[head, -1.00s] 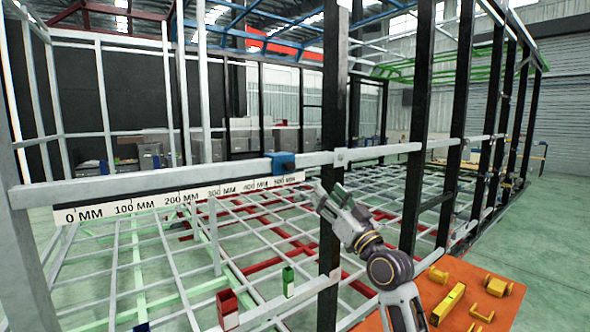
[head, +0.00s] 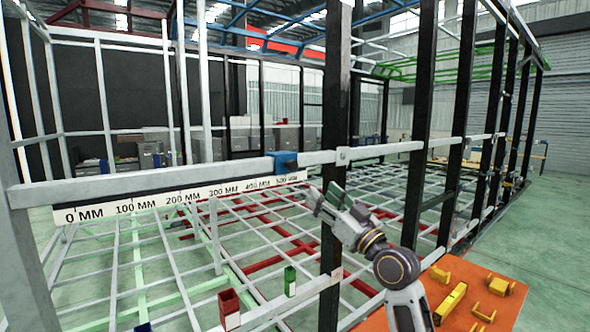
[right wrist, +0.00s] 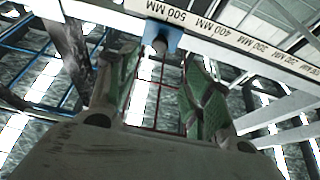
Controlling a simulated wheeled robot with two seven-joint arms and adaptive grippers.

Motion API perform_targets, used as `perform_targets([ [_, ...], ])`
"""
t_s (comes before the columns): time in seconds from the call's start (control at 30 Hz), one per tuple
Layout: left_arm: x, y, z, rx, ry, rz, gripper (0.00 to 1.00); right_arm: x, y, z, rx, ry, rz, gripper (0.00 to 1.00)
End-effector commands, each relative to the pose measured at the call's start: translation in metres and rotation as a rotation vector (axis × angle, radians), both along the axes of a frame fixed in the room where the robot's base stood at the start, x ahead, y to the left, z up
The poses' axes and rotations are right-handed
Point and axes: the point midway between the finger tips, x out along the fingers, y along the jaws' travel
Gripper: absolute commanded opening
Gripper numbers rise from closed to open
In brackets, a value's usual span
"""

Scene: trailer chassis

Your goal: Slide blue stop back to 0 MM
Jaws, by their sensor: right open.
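The blue stop (head: 284,161) sits on the horizontal grey rail (head: 150,183), above the scale strip (head: 190,195) near its 500 MM end. The 0 MM mark (head: 84,214) is at the far left of the strip. My right gripper (head: 325,196) is below and to the right of the stop, apart from it, with green finger pads. The right gripper (right wrist: 160,85) is open and empty. My left gripper is not in view.
A black upright post (head: 335,120) crosses the rail just right of the stop. An orange table (head: 470,300) with yellow parts stands at lower right. The space in front of the rail, left of my gripper, looks clear.

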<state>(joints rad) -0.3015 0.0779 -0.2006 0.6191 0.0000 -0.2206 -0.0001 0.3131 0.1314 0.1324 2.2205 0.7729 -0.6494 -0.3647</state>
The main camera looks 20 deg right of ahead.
Motion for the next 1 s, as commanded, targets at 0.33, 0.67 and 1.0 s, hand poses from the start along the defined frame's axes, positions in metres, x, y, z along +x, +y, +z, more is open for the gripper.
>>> perform_targets([
  [0.33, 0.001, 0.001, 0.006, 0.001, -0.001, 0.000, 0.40, 0.013, 0.004, 0.007, 0.002, 0.000, 0.000, 0.51],
  [0.67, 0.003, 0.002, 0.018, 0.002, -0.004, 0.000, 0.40, 0.045, 0.016, 0.022, 0.002, 0.000, 0.001, 0.51],
  [1.0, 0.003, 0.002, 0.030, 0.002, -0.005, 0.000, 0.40, 0.078, 0.028, 0.036, 0.003, 0.000, 0.001, 0.51],
])
